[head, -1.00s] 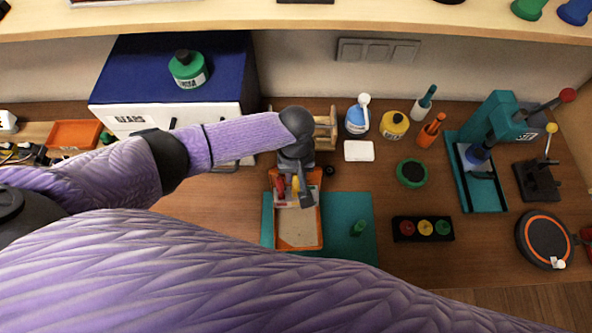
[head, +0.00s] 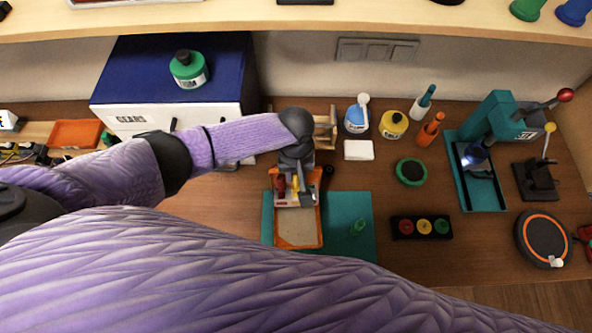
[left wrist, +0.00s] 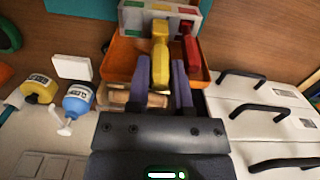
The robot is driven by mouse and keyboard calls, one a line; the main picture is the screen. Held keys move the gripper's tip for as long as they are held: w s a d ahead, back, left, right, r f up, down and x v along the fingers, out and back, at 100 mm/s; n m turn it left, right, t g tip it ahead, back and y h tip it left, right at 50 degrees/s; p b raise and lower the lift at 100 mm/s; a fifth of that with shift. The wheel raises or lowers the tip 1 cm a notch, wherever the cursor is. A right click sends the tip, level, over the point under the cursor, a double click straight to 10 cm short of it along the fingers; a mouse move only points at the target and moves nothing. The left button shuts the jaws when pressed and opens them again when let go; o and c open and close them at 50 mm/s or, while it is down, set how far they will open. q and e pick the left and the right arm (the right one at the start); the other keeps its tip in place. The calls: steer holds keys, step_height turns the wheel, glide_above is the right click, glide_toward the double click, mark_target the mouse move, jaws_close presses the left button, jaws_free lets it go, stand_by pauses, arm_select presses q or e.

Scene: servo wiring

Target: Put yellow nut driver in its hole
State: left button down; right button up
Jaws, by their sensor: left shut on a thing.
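The yellow nut driver (left wrist: 160,55) is between the two fingers of my left gripper (left wrist: 162,88), which is shut on it. In the head view the yellow nut driver (head: 296,184) shows just below the left gripper (head: 299,172), over the pale holder block (head: 294,203). In the left wrist view its narrow end points at the holder block (left wrist: 206,8), beside the yellow mark. I cannot tell whether the tip is inside a hole. A red nut driver (left wrist: 190,54) is at the block, right of the yellow one in the wrist view. My right gripper is not in view.
The block is at the orange tray (head: 320,228) on a teal mat (head: 346,245). A wooden stand (head: 326,128) is close behind the gripper. The white drawer cabinet (head: 150,122) stands at the left, bottles (head: 394,124) to the right.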

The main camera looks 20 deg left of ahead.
arm_select(q)
steer(key=shift+s+f+b, duration=0.1)
steer(key=shift+f+b, duration=0.5)
steer(key=shift+f, duration=0.4)
stand_by(0.8)
jaws_free()
stand_by(0.5)
steer(key=r+p, duration=0.4)
steer(key=p, duration=0.1)
steer(key=r+p, duration=0.2)
steer(key=r, duration=0.1)
steer(key=shift+w+r+p, duration=0.1)
steer(key=shift+w+p, duration=0.15)
steer(key=shift+p, duration=0.05)
stand_by(0.5)
